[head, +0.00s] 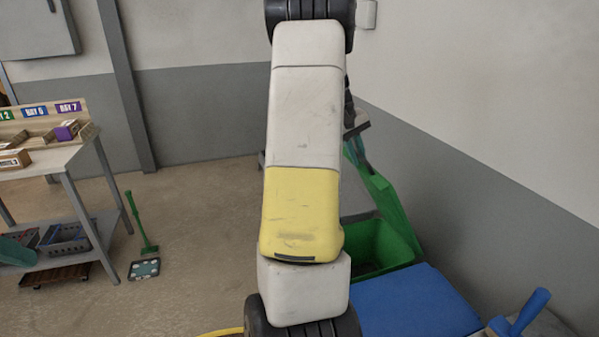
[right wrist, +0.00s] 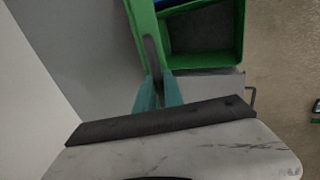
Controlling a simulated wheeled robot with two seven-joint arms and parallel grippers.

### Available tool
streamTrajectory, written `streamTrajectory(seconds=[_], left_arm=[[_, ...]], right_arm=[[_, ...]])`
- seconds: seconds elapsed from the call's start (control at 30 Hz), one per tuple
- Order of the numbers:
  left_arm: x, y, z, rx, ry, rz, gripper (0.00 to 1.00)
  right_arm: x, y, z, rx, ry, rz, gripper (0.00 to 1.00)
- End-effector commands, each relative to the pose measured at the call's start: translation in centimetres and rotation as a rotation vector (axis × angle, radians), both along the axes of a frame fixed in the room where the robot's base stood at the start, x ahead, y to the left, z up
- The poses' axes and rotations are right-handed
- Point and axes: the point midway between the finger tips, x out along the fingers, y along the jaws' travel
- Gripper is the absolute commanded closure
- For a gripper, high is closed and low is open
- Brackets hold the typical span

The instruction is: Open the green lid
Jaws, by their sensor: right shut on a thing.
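The green lid (head: 384,198) is raised and stands tilted up at the right side of the green bin (head: 408,243), so the bin's opening shows. In the right wrist view the lid (right wrist: 143,38) appears nearly edge-on, beside the open green bin (right wrist: 241,35). My right gripper (right wrist: 158,88) is shut on the lid's edge, with its teal fingers on either side of it. In the head view my right gripper (head: 352,138) is mostly hidden behind my arm, which also covers part of the lid and bin. My left gripper is not in view.
A blue lid (head: 415,305) lies in front of the green bin, with a blue handle (head: 530,312) to its right. The grey-and-white wall (head: 480,170) is close on the right.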

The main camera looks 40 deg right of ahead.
Motion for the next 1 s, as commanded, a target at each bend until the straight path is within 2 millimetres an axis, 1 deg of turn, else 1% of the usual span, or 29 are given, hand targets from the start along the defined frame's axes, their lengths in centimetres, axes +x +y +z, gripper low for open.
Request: streamTrajectory(seconds=[0.03,0.17,0.2,0.3,0.4,0.5,0.7,0.8,1.0], left_arm=[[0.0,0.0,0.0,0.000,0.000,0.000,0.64],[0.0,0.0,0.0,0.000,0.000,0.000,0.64],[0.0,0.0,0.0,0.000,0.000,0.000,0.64],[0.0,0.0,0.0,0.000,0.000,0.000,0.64],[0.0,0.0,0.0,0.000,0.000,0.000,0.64],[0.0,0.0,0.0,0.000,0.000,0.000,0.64],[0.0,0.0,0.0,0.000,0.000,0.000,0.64],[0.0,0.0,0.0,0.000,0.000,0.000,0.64],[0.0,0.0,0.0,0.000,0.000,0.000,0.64]], right_arm=[[-0.5,-1.7,1.0,-0.006,-0.002,-0.005,1.00],[-1.9,-5.7,2.9,-0.006,0.001,-0.006,1.00],[-2.3,-7.0,3.5,-0.007,0.001,-0.006,1.00],[-3.4,-10.4,4.7,-0.006,0.003,-0.006,1.00],[-4.3,-13.3,5.4,-0.005,0.005,-0.003,1.00],[-5.0,-15.7,5.9,-0.004,0.004,-0.001,1.00],[-6.2,-19.5,6.3,-0.004,0.004,0.001,1.00],[-6.6,-21.0,6.3,-0.004,0.004,0.002,1.00],[-7.3,-22.9,6.4,-0.004,0.005,0.004,1.00]])
